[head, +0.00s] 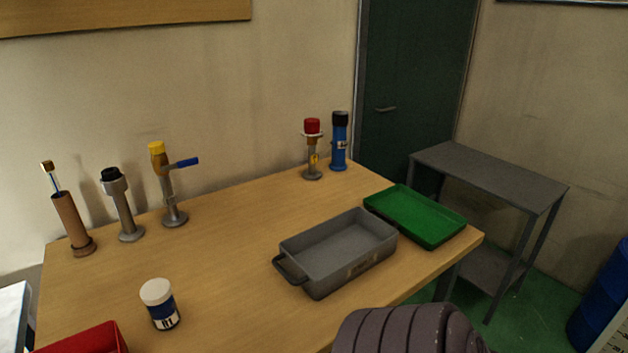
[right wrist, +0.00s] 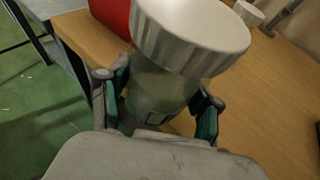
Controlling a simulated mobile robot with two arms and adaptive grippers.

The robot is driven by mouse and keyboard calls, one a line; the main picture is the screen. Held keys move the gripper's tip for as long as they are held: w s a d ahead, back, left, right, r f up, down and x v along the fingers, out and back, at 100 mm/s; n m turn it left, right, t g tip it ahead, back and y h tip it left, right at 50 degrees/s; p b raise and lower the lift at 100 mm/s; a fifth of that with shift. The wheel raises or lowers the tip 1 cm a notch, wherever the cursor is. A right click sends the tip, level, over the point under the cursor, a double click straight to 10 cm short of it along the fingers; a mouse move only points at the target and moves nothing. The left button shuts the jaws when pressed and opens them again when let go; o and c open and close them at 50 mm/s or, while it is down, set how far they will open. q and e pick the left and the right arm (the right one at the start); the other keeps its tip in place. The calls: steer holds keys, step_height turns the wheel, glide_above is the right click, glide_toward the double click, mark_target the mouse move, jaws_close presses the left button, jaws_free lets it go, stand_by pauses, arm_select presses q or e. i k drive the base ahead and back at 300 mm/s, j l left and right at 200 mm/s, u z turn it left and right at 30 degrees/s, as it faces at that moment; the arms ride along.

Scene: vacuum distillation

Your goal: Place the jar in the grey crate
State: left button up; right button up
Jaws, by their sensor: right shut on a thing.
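In the right wrist view, my right gripper (right wrist: 160,98) is shut on a jar (right wrist: 190,40) with a wide white ribbed lid and a greenish-grey body. Its fingers are on both sides of the body, below the lid. The grey crate (head: 325,277) sits empty on the table in the head view, its handle toward the left. Neither gripper's fingers nor the held jar show in the head view. My left gripper is in neither view.
Another white-lidded jar (head: 162,308) with a blue label stands on the table (head: 235,280), left of the grey crate. A green tray (head: 420,218) is right of the crate, and a red container (head: 85,341) is at front left. Several upright tools line the back.

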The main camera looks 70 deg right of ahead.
mark_target(320, 268)
steer(key=k+l+u, duration=0.2)
steer(key=l, duration=0.4)
steer(key=k+l+u, duration=0.2)
steer(key=k+l, duration=0.25)
steer(key=k+l+u, duration=0.25)
steer(key=l, duration=0.3)
steer(key=k, duration=0.1)
